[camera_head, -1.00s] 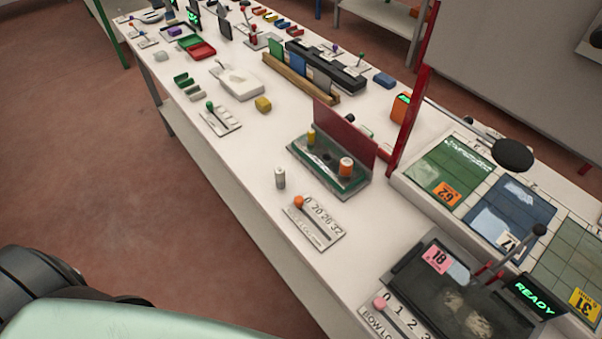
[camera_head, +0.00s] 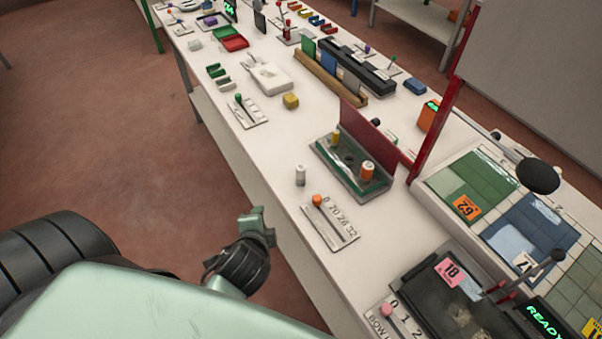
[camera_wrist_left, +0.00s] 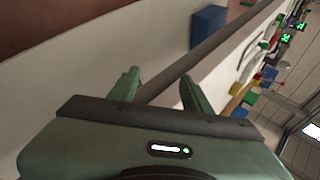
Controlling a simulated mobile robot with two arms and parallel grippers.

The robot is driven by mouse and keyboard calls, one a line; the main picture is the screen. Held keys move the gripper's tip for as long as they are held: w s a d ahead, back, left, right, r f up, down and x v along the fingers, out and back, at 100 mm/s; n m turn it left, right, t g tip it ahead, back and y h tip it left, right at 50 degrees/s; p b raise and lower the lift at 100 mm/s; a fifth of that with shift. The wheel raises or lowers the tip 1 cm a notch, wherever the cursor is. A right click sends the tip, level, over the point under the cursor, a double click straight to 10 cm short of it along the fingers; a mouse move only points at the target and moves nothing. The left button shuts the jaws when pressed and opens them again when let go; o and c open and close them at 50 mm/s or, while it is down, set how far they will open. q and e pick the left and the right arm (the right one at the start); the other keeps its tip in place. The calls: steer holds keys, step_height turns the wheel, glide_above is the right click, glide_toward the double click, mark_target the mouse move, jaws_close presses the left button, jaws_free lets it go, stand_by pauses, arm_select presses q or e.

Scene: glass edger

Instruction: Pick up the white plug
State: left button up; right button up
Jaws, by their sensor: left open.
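The white plug (camera_head: 300,175), a small upright cylinder with a greyish top, stands on the white table near its left edge, left of the green-framed tray (camera_head: 352,168). My left gripper (camera_head: 258,222) is low at the table's left edge, below and left of the plug and apart from it. In the left wrist view my left gripper (camera_wrist_left: 160,84) has its two fingers spread with nothing between them. I cannot make out the plug in that view. My right gripper is not in view.
A slider panel with an orange knob (camera_head: 317,200) lies just in front of the plug. The tray holds a yellow peg (camera_head: 336,137) and an orange-white peg (camera_head: 367,171), with a red upright panel (camera_head: 371,138) behind. A yellow block (camera_head: 290,101) sits farther back. Bare table surrounds the plug.

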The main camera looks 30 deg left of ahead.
arm_select(q)
steer(key=w+a+r+m+t+y, duration=0.2)
steer(key=w+r+m+t, duration=0.15)
steer(key=m, duration=0.35)
steer(key=m+t+h, duration=0.2)
steer(key=m+t, duration=0.2)
steer(key=m, duration=1)
glide_toward(300, 172)
steer(key=w+a, duration=0.2)
steer(key=w, duration=0.1)
steer(key=shift+a+f, duration=0.3)
steer(key=shift+w+d+m, duration=0.1)
steer(key=shift+d+m, duration=0.25)
steer(key=shift+m, duration=0.05)
steer(key=shift+w+d+m+h, duration=0.1)
steer(key=shift+w+m+h, duration=0.1)
steer(key=shift+m+h, duration=0.1)
steer(key=p+x, duration=0.2)
steer(key=x, duration=0.4)
steer(key=shift+w+d, duration=0.1)
steer(key=shift+w, duration=0.2)
steer(key=shift+w+f, duration=0.15)
steer(key=shift+w, duration=0.3)
jaws_close()
